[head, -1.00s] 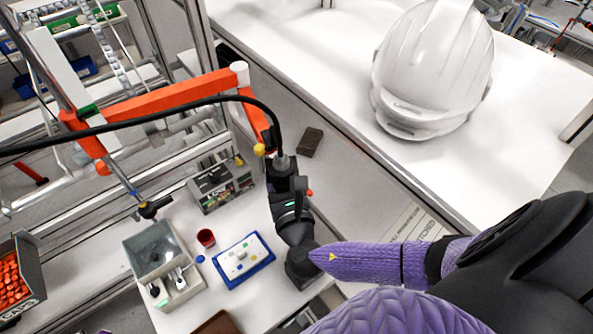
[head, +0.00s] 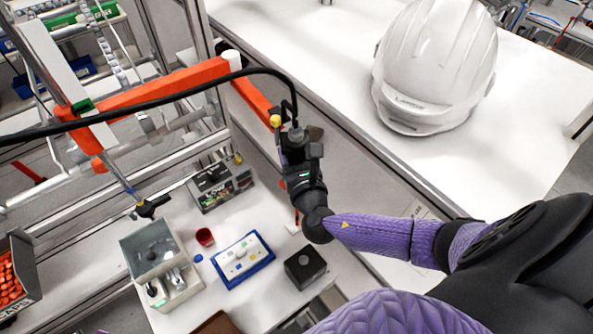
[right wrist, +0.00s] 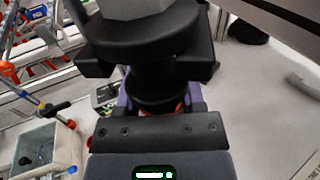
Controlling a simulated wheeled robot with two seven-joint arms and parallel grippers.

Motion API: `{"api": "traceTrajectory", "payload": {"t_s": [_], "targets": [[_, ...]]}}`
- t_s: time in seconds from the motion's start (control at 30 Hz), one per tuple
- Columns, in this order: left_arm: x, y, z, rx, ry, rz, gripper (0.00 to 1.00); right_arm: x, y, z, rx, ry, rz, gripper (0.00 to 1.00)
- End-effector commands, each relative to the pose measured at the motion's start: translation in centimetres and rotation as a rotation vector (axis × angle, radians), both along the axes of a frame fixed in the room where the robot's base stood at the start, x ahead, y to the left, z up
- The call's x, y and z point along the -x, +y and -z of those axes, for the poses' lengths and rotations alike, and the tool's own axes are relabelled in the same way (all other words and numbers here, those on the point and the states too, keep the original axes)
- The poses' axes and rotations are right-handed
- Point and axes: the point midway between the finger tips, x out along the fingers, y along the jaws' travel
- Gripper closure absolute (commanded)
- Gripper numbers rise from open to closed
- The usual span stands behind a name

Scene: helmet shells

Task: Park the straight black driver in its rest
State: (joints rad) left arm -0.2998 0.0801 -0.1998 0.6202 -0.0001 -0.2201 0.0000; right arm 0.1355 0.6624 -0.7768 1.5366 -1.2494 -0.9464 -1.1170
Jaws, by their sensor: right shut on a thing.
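The straight black driver (head: 296,136) hangs upright from a black cable at the end of the orange jointed arm (head: 160,95). My right gripper (head: 300,160) is shut on its body and hides much of it. In the right wrist view the driver (right wrist: 150,45) fills the upper middle, close to the camera, and its lower end is hidden. A square black block with a round top feature (head: 305,264), possibly the rest, stands on the white bench nearer to me than the gripper; nothing is in it. My left gripper is not in view.
A blue-edged tray (head: 243,260), a red cup (head: 205,237), a grey bin (head: 150,247) and a printed box (head: 220,186) stand on the bench. A white helmet (head: 437,65) sits on the right table.

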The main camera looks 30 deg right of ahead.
Motion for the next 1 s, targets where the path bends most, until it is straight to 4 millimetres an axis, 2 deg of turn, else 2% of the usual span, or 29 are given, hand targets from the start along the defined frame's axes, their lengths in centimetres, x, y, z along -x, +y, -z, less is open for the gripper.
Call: {"api": "traceTrajectory", "payload": {"t_s": [0.43, 0.47, 0.63, 0.8, 0.87, 1.0], "targets": [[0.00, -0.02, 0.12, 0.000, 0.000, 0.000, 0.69, -0.34, -0.36, -0.02, 0.000, 0.000, 0.000, 1.00], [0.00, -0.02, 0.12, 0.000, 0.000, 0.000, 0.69, -0.34, -0.35, -0.01, 0.000, 0.001, 0.000, 0.46], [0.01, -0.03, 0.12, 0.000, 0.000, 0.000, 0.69, -0.34, -0.34, 0.00, 0.000, 0.001, -0.001, 0.10], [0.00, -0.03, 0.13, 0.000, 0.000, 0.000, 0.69, -0.33, -0.34, 0.01, -0.001, 0.001, -0.001, 0.09], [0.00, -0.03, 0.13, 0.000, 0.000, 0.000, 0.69, -0.30, -0.33, 0.09, -0.001, 0.003, -0.001, 0.00], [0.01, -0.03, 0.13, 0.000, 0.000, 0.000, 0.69, -0.31, -0.32, 0.06, -0.001, 0.003, -0.001, 0.00]]}}
